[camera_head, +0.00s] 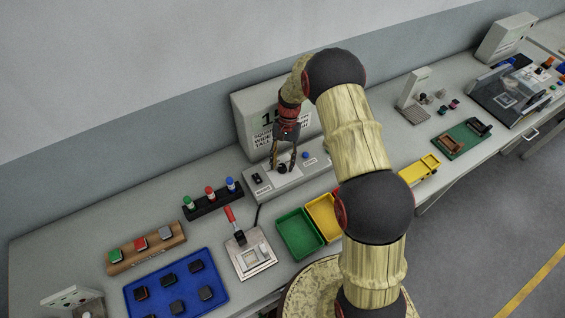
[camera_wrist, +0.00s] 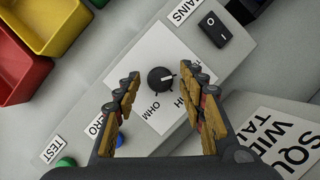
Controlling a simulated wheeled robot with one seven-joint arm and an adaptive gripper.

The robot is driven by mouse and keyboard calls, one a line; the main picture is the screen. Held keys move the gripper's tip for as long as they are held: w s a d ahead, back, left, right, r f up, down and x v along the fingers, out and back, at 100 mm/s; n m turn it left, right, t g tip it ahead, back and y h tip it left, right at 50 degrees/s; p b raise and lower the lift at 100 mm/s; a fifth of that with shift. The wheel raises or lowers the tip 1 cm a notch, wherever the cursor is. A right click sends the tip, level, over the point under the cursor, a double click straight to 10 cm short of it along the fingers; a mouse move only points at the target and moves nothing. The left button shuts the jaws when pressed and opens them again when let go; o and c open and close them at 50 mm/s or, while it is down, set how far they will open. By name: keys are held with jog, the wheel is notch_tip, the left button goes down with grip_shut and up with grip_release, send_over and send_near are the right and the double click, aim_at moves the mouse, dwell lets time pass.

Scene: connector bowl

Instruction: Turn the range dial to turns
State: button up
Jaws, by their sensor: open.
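The range dial (camera_wrist: 160,79) is a round black knob on a white plate in the wrist view. Its white pointer mark faces right in that view. The label OHM (camera_wrist: 155,108) reads below the dial; another label to its right is mostly covered by my finger, and only an H shows. My gripper (camera_wrist: 163,74) is open, with one finger on each side of the dial and a gap to both. In the head view my gripper (camera_head: 283,158) points down over the panel (camera_head: 262,192), and the dial (camera_head: 282,169) shows between its fingers.
A black MAINS rocker switch (camera_wrist: 213,30) sits beside the dial plate. A blue ZERO button (camera_wrist: 121,140) and green TEST button (camera_wrist: 66,162) lie on the other side. A sign board (camera_head: 243,120) stands behind the panel. Green (camera_head: 283,222) and yellow (camera_head: 313,203) bins stand in front.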

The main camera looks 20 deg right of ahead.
aim_at(282, 164)
notch_tip(282, 164, up, 10)
dwell(0.5)
dwell(0.4)
